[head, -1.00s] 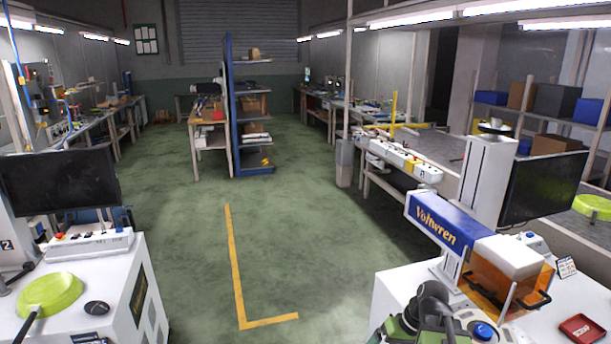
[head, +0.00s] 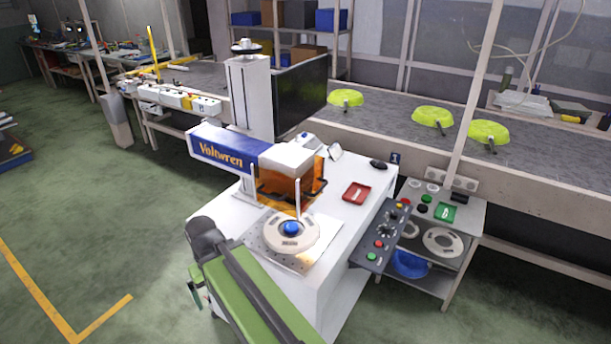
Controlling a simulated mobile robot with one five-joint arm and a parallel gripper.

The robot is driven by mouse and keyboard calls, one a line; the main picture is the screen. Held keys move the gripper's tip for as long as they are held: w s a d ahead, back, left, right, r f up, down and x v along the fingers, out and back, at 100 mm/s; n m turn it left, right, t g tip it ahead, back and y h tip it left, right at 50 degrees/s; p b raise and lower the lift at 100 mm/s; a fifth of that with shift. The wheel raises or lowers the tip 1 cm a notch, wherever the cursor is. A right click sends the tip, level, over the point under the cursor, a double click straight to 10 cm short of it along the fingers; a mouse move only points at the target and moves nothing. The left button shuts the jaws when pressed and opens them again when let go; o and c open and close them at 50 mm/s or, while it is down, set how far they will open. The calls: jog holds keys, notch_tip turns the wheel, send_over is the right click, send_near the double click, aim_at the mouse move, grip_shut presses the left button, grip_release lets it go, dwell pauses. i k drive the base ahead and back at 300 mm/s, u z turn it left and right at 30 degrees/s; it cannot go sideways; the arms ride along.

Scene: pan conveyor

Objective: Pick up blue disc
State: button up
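A small blue disc (head: 291,228) sits in the middle of a round pale fixture (head: 272,235) on the metal plate of the marking machine. It lies below the orange guard of the machine's head. A larger blue round thing (head: 411,264) shows partly on the lower shelf of the side cart; its shape is partly hidden. My green arm with a dark joint rises from the bottom, left of and in front of the fixture. My gripper's fingers do not show, and the arm is apart from the disc in the picture.
The blue-and-white marking machine (head: 228,148) stands on a white cabinet with a red tray (head: 356,193). A control panel (head: 382,236) juts from its right side. Green pans (head: 432,116) lie on the conveyor (head: 385,122) behind. Green floor is free at left.

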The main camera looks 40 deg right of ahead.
aim_at(290, 228)
jog(key=z, duration=1)
